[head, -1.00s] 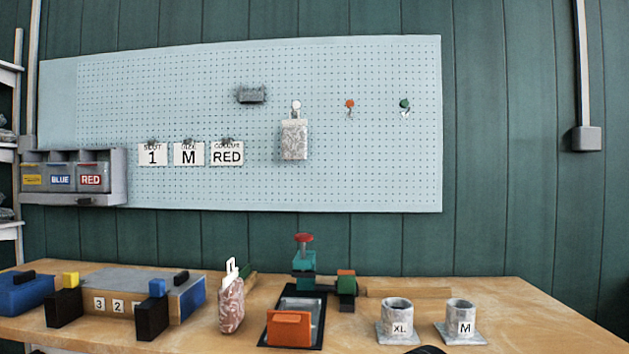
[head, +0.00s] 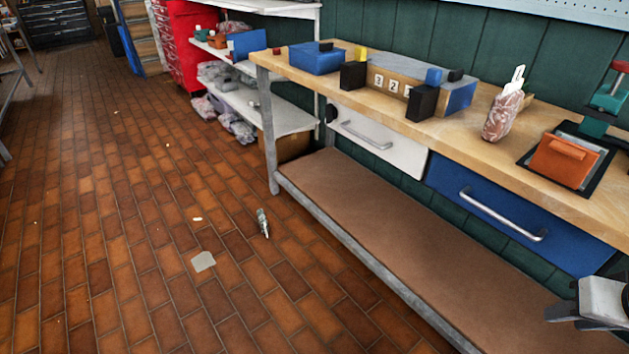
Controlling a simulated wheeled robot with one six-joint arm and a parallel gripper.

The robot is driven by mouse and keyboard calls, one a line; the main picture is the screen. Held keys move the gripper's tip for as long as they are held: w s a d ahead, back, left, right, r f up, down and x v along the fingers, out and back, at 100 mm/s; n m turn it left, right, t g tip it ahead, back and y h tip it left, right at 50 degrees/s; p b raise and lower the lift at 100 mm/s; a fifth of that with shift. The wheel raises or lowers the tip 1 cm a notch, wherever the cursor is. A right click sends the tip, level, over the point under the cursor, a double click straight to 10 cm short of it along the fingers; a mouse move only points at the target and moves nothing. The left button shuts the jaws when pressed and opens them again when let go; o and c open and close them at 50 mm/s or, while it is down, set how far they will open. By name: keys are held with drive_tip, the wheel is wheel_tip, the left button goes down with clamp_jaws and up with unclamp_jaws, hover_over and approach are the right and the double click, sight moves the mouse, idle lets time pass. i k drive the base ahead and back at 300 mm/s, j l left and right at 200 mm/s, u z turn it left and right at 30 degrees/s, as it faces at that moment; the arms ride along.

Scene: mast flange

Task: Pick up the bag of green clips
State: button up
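I cannot make out a bag of green clips in the head view. Several greyish bags (head: 222,74) lie on the shelves of a white rack beyond the bench's left end, but their contents are too small to tell. A pinkish-brown patterned pouch (head: 503,118) with white strips sticking out stands on the bench. Part of my gripper (head: 562,313) shows at the lower right edge, in front of the bench and apart from the pouch. Its fingers are too cut off to tell whether they are open or shut.
The wooden bench (head: 480,88) has a white drawer (head: 375,143), a blue drawer (head: 500,215) and a brown lower shelf (head: 390,240). A small metallic object (head: 263,223) and a pale flat piece (head: 203,261) lie on the tiled floor. The floor at left is mostly clear.

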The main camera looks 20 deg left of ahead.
sight(262, 222)
drive_tip(key=i+j, duration=0.2)
drive_tip(key=j, duration=0.25)
drive_tip(key=i+j, duration=0.2)
drive_tip(key=j, duration=0.25)
drive_tip(key=i+j+u, duration=0.1)
drive_tip(key=j, duration=0.35)
drive_tip(key=i+j, duration=0.3)
drive_tip(key=j, duration=0.15)
drive_tip(key=i+j, duration=0.25)
drive_tip(key=j, duration=0.15)
drive_tip(key=i+j+u, duration=0.1)
drive_tip(key=j, duration=0.35)
drive_tip(key=i+j, duration=0.35)
drive_tip(key=j, duration=0.1)
